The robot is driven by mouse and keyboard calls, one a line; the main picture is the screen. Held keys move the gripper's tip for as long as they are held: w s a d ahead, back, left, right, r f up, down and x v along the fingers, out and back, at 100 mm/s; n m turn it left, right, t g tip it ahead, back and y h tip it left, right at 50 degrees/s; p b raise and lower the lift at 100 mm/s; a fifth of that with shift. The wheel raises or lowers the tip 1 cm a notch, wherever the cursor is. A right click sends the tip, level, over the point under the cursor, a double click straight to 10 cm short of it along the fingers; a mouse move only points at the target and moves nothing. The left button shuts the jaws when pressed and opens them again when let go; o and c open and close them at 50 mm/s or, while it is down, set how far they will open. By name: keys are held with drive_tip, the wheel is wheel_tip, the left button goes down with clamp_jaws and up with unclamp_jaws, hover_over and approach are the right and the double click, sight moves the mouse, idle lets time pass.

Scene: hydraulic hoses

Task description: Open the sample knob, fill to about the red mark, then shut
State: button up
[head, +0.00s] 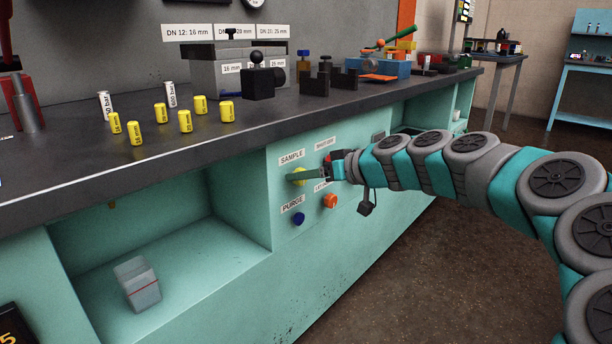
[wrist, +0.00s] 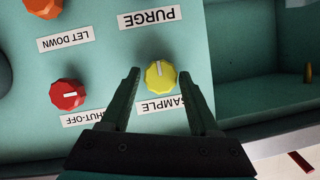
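The yellow SAMPLE knob (wrist: 160,76) sits on the teal panel, its white pointer line toward the top of the wrist view. My gripper (wrist: 159,78) is open, one finger on each side of the knob, with a small gap visible on both sides. In the head view my gripper (head: 298,176) reaches the panel from the right and partly hides the yellow knob (head: 299,183). A pale grey, see-through container (head: 136,280) with a red line low on it stands in the left recess. No liquid can be made out in it. A small brass spout (head: 112,205) shows at the recess top.
A red SHUT-OFF knob (wrist: 68,95), an orange LET DOWN knob (head: 330,201) and a blue PURGE knob (head: 299,219) sit close by on the panel. The dark worktop (head: 80,165) above carries yellow fittings and blocks.

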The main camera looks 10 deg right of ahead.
clamp_jaws()
drive_tip(key=m+g+y, duration=0.1)
drive_tip(key=m+y, duration=0.1)
drive_tip(key=m, duration=0.1)
drive_tip(key=shift+w+d+f, duration=0.1)
drive_tip(key=shift+d, duration=0.05)
idle(0.4)
drive_tip(key=shift+o, duration=1.9)
unclamp_jaws()
drive_tip(key=shift+d, duration=0.1)
drive_tip(key=v, duration=0.7)
drive_tip(key=shift+s+d, duration=0.2)
drive_tip(key=shift+s, duration=0.05)
drive_tip(key=shift+a, duration=0.1)
